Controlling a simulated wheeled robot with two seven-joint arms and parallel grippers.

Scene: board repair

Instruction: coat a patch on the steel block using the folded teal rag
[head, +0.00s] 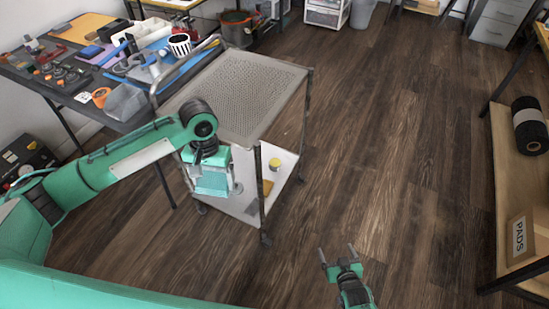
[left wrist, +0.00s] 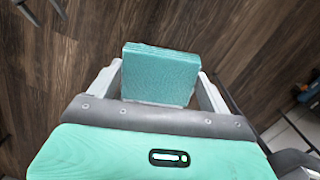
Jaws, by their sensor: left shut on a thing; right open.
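My left gripper (head: 212,184) hangs pointing down in front of the wheeled cart, at the left-centre of the head view. In the left wrist view its two pale fingers (left wrist: 160,88) are shut on the folded teal rag (left wrist: 160,72), a flat, thick square standing out between them. My right gripper (head: 338,257) is open and empty, low over bare floor right of centre. I cannot make out the steel block for certain in either view.
The cart (head: 243,95) has an empty perforated top and a lower shelf with a yellow-topped item (head: 275,163). A cluttered workbench (head: 115,125) stands at the left. A wooden shelf (head: 512,180) with a black roll (head: 529,122) and a PADS box (head: 519,238) is at the right. Floor between is clear.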

